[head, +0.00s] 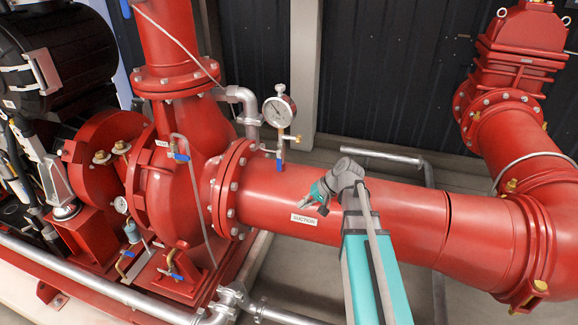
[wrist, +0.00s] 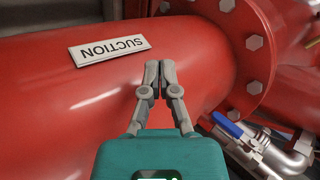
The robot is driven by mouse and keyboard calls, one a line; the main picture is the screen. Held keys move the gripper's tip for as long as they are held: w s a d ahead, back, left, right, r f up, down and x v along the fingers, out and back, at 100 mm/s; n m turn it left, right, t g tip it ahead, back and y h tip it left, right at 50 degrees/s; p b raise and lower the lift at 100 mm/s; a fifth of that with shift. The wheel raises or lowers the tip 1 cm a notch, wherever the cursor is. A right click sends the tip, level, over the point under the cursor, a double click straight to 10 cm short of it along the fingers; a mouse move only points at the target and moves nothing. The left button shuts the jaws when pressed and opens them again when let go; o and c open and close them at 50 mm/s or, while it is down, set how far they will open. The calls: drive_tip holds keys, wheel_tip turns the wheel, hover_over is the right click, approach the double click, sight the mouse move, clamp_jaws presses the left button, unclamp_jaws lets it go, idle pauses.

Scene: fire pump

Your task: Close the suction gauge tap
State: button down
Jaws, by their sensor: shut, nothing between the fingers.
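The suction gauge (head: 279,111) is a round white dial above the red suction pipe (head: 390,212). Its tap (head: 280,153) sits on the stem below, with a blue lever hanging roughly in line with the stem. My gripper (head: 308,203) is in front of the pipe near the SUCTION label, below and right of the tap. In the wrist view my gripper (wrist: 152,80) is shut, its fingertips together and empty over the red pipe. A blue lever (wrist: 228,125) on a metal valve shows lower right there, apart from the fingers; it appears to be this tap.
The bolted flange (head: 235,188) stands just left of the tap. A grey elbow pipe (head: 240,97) rises behind it. Other blue-handled valves, including one on the pump casing (head: 180,156), lie further left. Open room shows above the pipe, right of the gauge.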

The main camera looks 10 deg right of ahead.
drive_tip(key=w+d+r+m+t+y, duration=0.1)
drive_tip(key=w+d+r, duration=0.1)
drive_tip(key=d, duration=0.1)
drive_tip(key=w+d+r+t+y, duration=0.2)
drive_tip(key=d+r, duration=0.1)
drive_tip(key=w+d+r+m+t+y, duration=0.1)
drive_tip(key=w+d+r+y, duration=0.1)
drive_tip(key=d+r, duration=0.1)
drive_tip(key=shift+w+d+r+m, duration=0.1)
drive_tip(key=shift+d+r+m, duration=0.2)
drive_tip(key=shift+d, duration=0.1)
drive_tip(key=shift+a+f, duration=0.1)
drive_tip(key=shift+f, duration=0.05)
drive_tip(key=shift+b+x, duration=0.3)
drive_tip(key=shift+x, duration=0.45)
drive_tip(key=b, duration=0.2)
approach(282, 167)
drive_tip(key=x, duration=0.5)
drive_tip(key=shift+a+f, duration=0.15)
drive_tip(key=shift+f, duration=0.2)
drive_tip(key=shift+w+a, duration=0.2)
drive_tip(key=shift+a, duration=0.25)
drive_tip(key=shift+w+a, duration=0.2)
drive_tip(key=shift+a, duration=0.3)
